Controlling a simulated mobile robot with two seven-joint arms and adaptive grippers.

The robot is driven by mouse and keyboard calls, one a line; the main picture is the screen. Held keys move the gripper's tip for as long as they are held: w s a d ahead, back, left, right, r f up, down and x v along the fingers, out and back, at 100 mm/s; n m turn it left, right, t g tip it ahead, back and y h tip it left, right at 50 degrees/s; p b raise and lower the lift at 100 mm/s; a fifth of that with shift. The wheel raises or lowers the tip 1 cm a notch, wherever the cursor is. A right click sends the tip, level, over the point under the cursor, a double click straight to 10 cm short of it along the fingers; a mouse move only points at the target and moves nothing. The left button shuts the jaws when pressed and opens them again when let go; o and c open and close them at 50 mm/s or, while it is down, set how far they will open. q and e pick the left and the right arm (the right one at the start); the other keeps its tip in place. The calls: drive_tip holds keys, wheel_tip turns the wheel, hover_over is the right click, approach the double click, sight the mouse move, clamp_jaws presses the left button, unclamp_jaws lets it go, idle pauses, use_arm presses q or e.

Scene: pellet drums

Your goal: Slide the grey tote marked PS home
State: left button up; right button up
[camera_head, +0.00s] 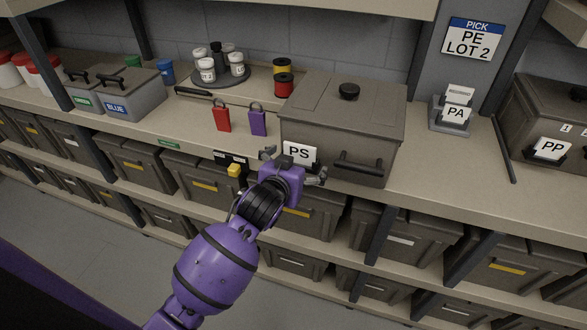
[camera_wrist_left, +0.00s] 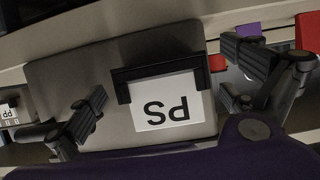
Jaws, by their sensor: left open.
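The grey tote marked PS (camera_head: 345,115) stands on the shelf top, lidded, with a black lid knob and a black front handle (camera_head: 357,163). Its white PS card (camera_head: 300,153) is on the front at the left. My left gripper (camera_head: 296,168) is in front of the tote by the card, fingers spread. In the left wrist view the card (camera_wrist_left: 168,108) shows upside down between the open fingers, with the tote's front face (camera_wrist_left: 75,70) behind. Nothing is held. I cannot tell whether the fingers touch the tote. My right gripper is not in view.
A red padlock (camera_head: 222,118) and a purple padlock (camera_head: 257,122) stand left of the tote. Red and yellow spools (camera_head: 284,85) are behind them. The PA card stand (camera_head: 452,112) and the PP tote (camera_head: 540,110) are to the right. Several bins fill the lower shelves.

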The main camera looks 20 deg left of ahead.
use_arm(q)
drive_tip(key=shift+f, duration=0.1)
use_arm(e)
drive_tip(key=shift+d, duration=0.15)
use_arm(q)
drive_tip(key=shift+c, duration=0.9)
drive_tip(key=c, duration=1.8)
drive_tip(key=shift+w, duration=3.05)
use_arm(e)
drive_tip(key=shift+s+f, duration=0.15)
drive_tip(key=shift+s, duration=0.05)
use_arm(q)
drive_tip(key=shift+w, duration=0.1)
drive_tip(key=shift+w+d+b, duration=0.15)
drive_tip(key=shift+w+b, duration=0.2)
drive_tip(key=shift+w, duration=2.55)
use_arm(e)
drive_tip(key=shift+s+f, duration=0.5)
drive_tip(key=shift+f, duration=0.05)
